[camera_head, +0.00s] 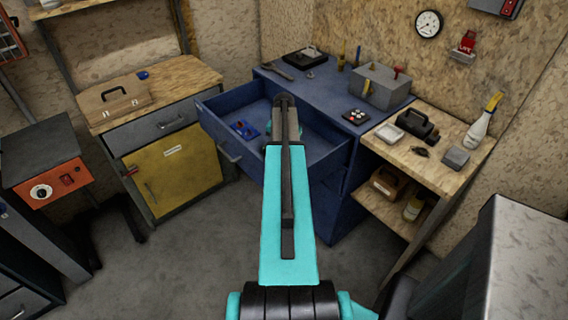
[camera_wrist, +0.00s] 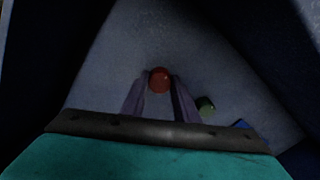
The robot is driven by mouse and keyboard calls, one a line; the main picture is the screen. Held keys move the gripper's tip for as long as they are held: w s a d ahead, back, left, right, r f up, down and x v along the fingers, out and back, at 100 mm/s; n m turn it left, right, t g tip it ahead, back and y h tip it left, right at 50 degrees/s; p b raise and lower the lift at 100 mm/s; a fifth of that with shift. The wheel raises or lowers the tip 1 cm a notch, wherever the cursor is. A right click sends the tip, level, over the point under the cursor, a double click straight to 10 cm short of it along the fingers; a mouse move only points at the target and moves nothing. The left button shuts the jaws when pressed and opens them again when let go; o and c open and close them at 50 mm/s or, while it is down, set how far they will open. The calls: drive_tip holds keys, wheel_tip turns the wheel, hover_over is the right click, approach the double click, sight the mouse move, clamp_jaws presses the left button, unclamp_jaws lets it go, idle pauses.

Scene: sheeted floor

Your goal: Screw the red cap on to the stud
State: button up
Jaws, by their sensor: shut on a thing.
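The red cap (camera_wrist: 159,79) is a round red piece, seen from above in the wrist view. My gripper (camera_wrist: 160,88) is shut on it, with one finger at each side. Beneath is the pale floor of the open blue drawer (camera_head: 225,141); I cannot tell whether the cap still touches it. In the head view my arm covers the gripper and the cap. I cannot make out the stud in either view.
A green round piece (camera_wrist: 206,105) lies right of my fingers. A blue tray (camera_head: 243,130) lies in the drawer. The blue cabinet top (camera_head: 315,88) holds a grey block (camera_head: 380,88) and a small plate with coloured pieces (camera_head: 356,116). The drawer walls surround my gripper.

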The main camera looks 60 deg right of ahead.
drive_tip(key=shift+r+p, duration=0.3)
drive_tip(key=shift+r, duration=0.4)
drive_tip(key=shift+r+p, duration=1.1)
drive_tip(key=shift+r, duration=0.9)
